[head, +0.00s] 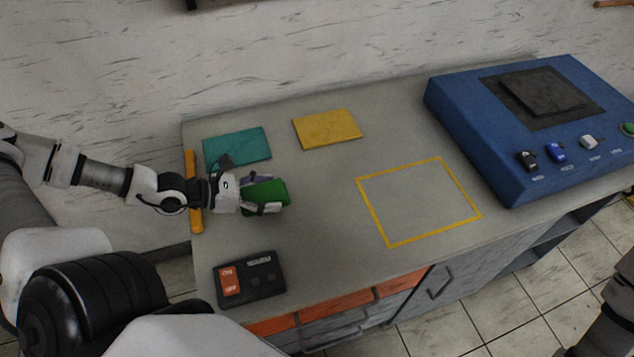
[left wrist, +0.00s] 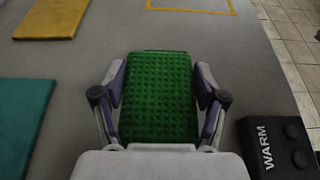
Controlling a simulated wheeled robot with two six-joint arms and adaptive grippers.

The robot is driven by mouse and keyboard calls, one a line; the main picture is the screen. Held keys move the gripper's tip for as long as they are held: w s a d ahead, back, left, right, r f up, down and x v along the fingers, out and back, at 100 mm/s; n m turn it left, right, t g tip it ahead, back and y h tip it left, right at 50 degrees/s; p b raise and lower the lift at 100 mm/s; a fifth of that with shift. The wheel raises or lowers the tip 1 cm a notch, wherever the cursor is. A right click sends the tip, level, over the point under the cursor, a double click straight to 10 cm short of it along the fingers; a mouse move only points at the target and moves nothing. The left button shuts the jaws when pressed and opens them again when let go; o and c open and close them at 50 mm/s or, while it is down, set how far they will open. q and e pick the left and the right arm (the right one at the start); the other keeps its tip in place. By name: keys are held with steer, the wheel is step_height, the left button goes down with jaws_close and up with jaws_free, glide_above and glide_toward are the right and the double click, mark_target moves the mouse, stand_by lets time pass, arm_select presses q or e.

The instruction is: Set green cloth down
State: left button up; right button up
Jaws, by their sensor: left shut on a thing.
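The green cloth (head: 266,194) is a small textured block between the fingers of my left gripper (head: 268,197), over the left part of the table. In the left wrist view the green cloth (left wrist: 158,97) fills the space between the two fingers of the left gripper (left wrist: 163,88), which is shut on it. Whether the cloth touches the tabletop is not clear. My right gripper is not in view; only a part of that arm shows at the lower right edge of the head view.
A teal cloth (head: 237,146) and a yellow cloth (head: 327,129) lie behind the gripper. A yellow outlined square (head: 391,245) is empty. A dark control box (head: 262,289) stands at the front left. A blue machine (head: 470,150) stands at the right. The table (head: 325,215) is clear between.

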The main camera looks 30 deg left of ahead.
arm_select(q)
steer(key=w+b, duration=0.1)
steer(key=w+d+f+b, duration=0.1)
steer(key=w+b, duration=0.1)
steer(key=w+d+f+b, duration=0.1)
steer(key=b, duration=0.1)
steer(key=shift+w+f, duration=0.2)
steer(key=shift+w, duration=0.15)
steer(key=b, duration=0.3)
glide_above(315, 189)
steer(key=shift+s+a+r, duration=0.15)
steer(key=shift+r, duration=0.1)
steer(key=shift+w, duration=0.2)
steer(key=f, duration=0.2)
steer(key=shift+s+d+f, duration=0.1)
steer(key=shift+d+f, duration=0.1)
steer(key=shift+f, duration=0.5)
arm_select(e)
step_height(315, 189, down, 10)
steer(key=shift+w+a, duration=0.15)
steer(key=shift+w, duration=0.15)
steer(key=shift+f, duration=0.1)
arm_select(q)
steer(key=shift+f+b, duration=0.15)
steer(key=shift+b, duration=0.15)
steer(key=o, duration=1)
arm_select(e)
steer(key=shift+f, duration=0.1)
